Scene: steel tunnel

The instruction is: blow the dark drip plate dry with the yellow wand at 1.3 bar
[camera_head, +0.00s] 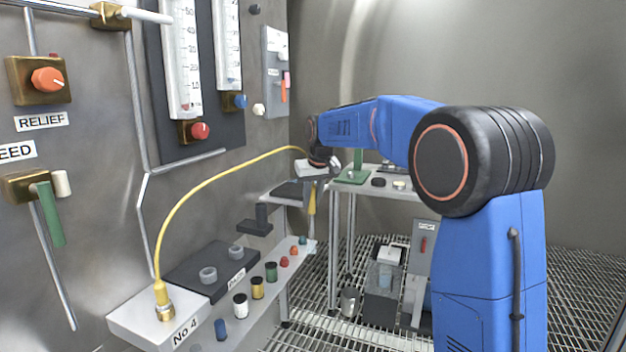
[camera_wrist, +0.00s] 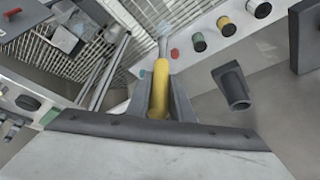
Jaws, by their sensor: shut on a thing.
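My gripper (camera_head: 312,184) is shut on the yellow wand (camera_head: 311,202), which hangs steeply down beside the shelf. In the wrist view the wand (camera_wrist: 160,88) lies between the two fingers of my gripper (camera_wrist: 158,80), its thin metal tip pointing away. A yellow hose (camera_head: 205,182) runs from the block marked No 4 (camera_head: 150,318) up to my gripper. A flat dark plate (camera_head: 289,190), seemingly the drip plate, lies on the shelf just left of my gripper. I cannot tell if it is wet. The gauge tubes (camera_head: 183,60) show scales, but I cannot read a set pressure.
A dark wall holder (camera_head: 254,226) sits below the plate; the wrist view shows a dark hollow holder (camera_wrist: 232,88). A side table (camera_head: 400,188) stands right of my gripper. Grating covers the floor.

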